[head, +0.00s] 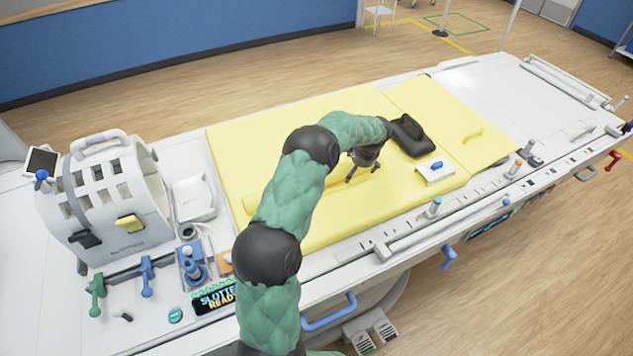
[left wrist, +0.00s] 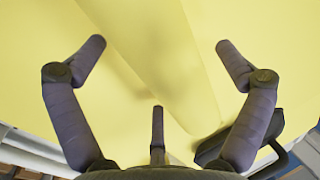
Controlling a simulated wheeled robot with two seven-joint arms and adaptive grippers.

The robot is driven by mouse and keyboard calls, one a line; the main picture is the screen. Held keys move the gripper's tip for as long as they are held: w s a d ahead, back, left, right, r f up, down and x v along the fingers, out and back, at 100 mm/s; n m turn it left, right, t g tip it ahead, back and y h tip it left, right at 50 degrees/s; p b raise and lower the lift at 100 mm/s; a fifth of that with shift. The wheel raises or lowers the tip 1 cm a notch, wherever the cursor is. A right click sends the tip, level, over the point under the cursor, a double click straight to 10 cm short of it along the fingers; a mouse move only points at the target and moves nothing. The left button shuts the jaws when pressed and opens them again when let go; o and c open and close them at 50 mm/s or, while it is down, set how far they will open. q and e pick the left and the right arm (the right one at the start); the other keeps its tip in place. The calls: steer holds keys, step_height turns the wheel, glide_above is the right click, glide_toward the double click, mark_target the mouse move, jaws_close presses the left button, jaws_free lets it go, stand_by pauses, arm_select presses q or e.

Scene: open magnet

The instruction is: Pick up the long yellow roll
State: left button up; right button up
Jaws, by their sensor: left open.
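The long yellow roll (head: 251,204) lies on the yellow mat (head: 320,228) of the white table. My left arm hides much of it in the head view. In the left wrist view the roll (left wrist: 160,55) runs from the upper left to the lower middle, the same yellow as the mat. My left gripper (head: 363,172) points down above the right part of the roll. Its fingers are spread wide and empty. In the wrist view the roll passes between the spread fingertips (left wrist: 160,62). My right gripper is not in view.
A black padded wedge (head: 412,138) stands close right of the gripper. A white slotted coil (head: 115,195) stands at the left end. Rails and knobs line the table's front edge. The mat's right section is mostly clear.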

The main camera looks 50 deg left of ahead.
arm_select(q)
steer(key=c, duration=1.2)
steer(key=shift+c, duration=0.2)
steer(key=shift+r, duration=0.2)
